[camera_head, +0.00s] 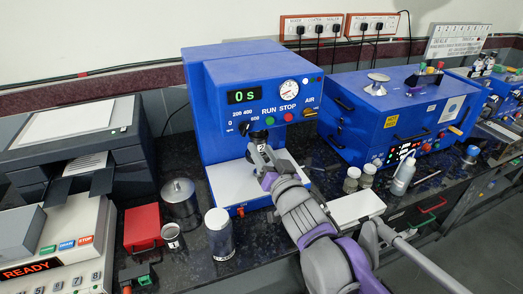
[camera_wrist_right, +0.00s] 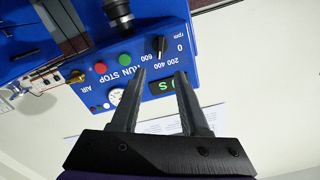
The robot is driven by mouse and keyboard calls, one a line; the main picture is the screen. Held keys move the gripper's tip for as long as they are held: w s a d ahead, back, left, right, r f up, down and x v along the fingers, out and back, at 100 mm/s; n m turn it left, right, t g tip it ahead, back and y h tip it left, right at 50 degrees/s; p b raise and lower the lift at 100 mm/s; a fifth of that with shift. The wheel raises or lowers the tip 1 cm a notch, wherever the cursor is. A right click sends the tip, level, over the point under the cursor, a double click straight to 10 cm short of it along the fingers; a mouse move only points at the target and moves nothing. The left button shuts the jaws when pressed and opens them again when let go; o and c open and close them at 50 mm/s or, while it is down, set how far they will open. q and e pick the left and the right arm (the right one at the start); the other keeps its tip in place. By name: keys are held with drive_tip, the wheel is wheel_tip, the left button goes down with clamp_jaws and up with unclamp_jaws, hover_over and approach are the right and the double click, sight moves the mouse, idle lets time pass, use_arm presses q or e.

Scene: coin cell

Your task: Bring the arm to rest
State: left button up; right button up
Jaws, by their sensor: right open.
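My right arm reaches in from the lower right of the head view, and its right gripper (camera_head: 262,158) is in front of the blue machine (camera_head: 228,85). The gripper is close to the machine's dark spindle (camera_head: 258,138) in the picture; I cannot tell whether they touch. In the right wrist view the two fingers (camera_wrist_right: 160,78) stand apart with nothing between them. Beyond them the machine's front (camera_wrist_right: 135,45) appears upside down, with its knobs, gauge and green display. My left gripper is not in view.
Small jars (camera_head: 352,180) and a white bottle (camera_head: 403,176) stand to the right, before a second blue machine (camera_head: 395,110). A white tray (camera_head: 355,207) lies beside my arm.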

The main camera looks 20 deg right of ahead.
drive_tip(key=s+f+n+g+p, duration=0.3)
drive_tip(key=s+f+g, duration=0.9)
drive_tip(key=s+f, duration=1)
drive_tip(key=shift+s+a+f+n+g+h, duration=0.35)
drive_tip(key=shift+s+n, duration=0.25)
drive_tip(key=shift+s, duration=0.65)
